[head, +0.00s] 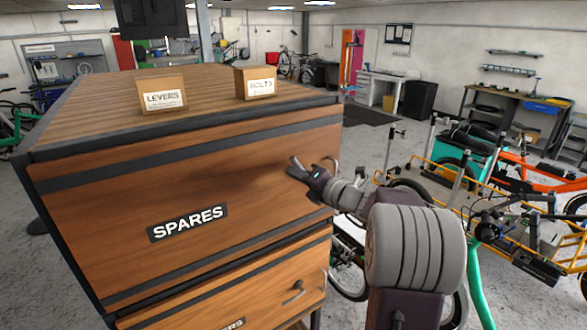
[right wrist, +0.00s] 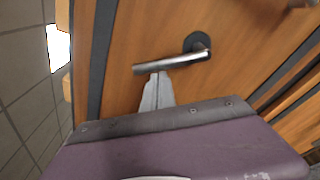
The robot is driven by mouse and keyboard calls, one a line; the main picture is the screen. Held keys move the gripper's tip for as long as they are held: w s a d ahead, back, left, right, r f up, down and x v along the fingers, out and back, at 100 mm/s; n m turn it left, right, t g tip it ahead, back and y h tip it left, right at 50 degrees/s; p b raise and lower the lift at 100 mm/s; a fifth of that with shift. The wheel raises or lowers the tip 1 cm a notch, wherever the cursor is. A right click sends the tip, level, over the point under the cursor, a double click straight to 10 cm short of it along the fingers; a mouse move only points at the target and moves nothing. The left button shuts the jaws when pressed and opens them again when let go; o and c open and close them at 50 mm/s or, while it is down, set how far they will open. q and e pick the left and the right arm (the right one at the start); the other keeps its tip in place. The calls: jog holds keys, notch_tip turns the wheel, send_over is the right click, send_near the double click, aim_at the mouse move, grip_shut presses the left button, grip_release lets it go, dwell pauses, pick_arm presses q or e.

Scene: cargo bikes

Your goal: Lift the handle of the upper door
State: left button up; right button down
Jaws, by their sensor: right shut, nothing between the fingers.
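The upper door (head: 180,175) of the wooden cabinet bears a black SPARES label and looks closed. Its metal lever handle (right wrist: 170,63) shows in the right wrist view, on a dark round base, with bare wood around it. In the head view my right gripper covers most of the place where this handle sits. My right gripper (head: 296,168) is at the right side of the upper door. Its fingers (right wrist: 157,77) are shut and empty, with their tips right at the lever's edge; I cannot tell if they touch it. My left gripper is not in view.
Below is a lower door with its own lever handle (head: 294,291). A LEVERS box (head: 161,93) and a BOLTS box (head: 255,83) stand on the cabinet top. Cargo bikes (head: 500,200) fill the right side, close to my right arm.

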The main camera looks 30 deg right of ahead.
jog(key=r+m+p, duration=0.1)
jog(key=p, duration=0.1)
jog(key=d+r+m+p, duration=0.1)
jog(key=m, duration=0.1)
jog(key=shift+d+p, duration=0.3)
jog(key=shift+p, duration=0.05)
jog(key=shift+w+d+m+t+y+p, duration=0.1)
jog(key=shift+d+m+t+y+p, duration=0.35)
jog(key=shift+m+p, duration=0.7)
jog(key=shift+d, duration=0.1)
